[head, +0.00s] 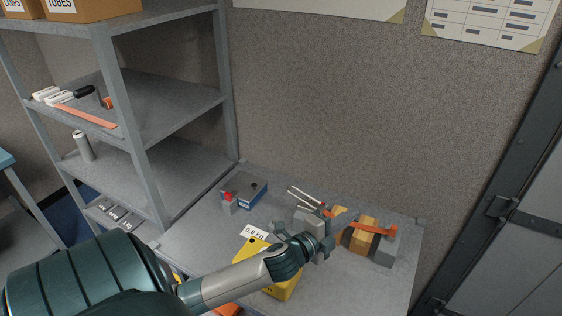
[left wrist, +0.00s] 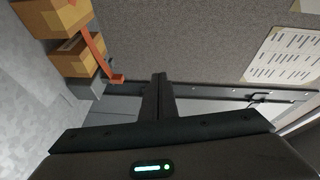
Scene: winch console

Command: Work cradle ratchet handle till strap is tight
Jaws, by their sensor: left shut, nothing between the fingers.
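The cradle stands on the bench at the right in the head view. Its wooden blocks (head: 362,236) sit between a grey end block (head: 388,247) and grey parts partly behind my arm. An orange strap (head: 374,229) runs over the blocks. Two thin silver bars (head: 304,198), perhaps the ratchet handle, stick up at the left end. My left gripper (head: 350,215) is shut and empty above the cradle, hiding part of it. In the left wrist view, the shut fingers (left wrist: 157,92) are apart from the strap (left wrist: 101,57) and wooden blocks (left wrist: 75,54). The strap's tension cannot be told.
A yellow thing (head: 285,290) and a 0.8 kg label (head: 254,234) are by my forearm. A small blue-grey box (head: 243,192) stands behind. Grey shelving (head: 150,175) rises at the left, and a wall (head: 330,110) backs the bench. The bench (head: 385,290) is clear at front right.

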